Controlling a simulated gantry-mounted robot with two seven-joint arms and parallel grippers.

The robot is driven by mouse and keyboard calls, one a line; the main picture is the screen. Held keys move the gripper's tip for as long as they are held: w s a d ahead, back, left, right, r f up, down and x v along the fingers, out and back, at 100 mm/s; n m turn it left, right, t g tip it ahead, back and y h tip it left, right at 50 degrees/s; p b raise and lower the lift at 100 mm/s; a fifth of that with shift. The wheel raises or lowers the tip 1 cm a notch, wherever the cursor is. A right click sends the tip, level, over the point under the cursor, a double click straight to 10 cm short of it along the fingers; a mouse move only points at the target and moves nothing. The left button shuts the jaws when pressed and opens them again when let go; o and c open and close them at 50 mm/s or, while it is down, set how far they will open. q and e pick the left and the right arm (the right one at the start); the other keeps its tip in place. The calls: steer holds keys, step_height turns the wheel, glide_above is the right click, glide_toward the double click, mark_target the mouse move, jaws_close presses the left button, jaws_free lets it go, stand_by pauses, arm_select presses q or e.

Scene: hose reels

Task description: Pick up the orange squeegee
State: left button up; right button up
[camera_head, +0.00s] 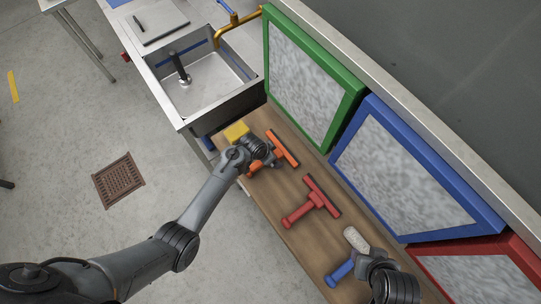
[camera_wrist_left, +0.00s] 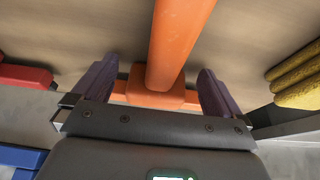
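The orange squeegee (camera_head: 284,149) lies on the wooden bench beside the green-framed panel, its handle partly hidden under my left gripper (camera_head: 257,158). In the left wrist view the orange handle (camera_wrist_left: 178,42) runs down between the two fingers of my left gripper (camera_wrist_left: 158,90). The fingers are apart, with a visible gap on each side of the handle. My right gripper (camera_head: 375,262) is low at the bottom right, by the blue-handled tool; its fingers are not clear.
A red squeegee (camera_head: 316,200) lies to the right of the orange one. A blue-handled tool (camera_head: 342,270) and a pale brush-like piece (camera_head: 356,240) lie near my right arm. A yellow sponge (camera_head: 236,131) is near the sink (camera_head: 205,85). Framed panels (camera_head: 345,120) stand along the bench's back.

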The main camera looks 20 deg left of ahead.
arm_select(q)
steer(key=c, duration=1.1)
steer(key=shift+o, duration=0.2)
steer(key=shift+r, duration=0.15)
step_height(320, 180, up, 10)
steer(key=shift+f+p, duration=0.1)
steer(key=shift+p, duration=0.6)
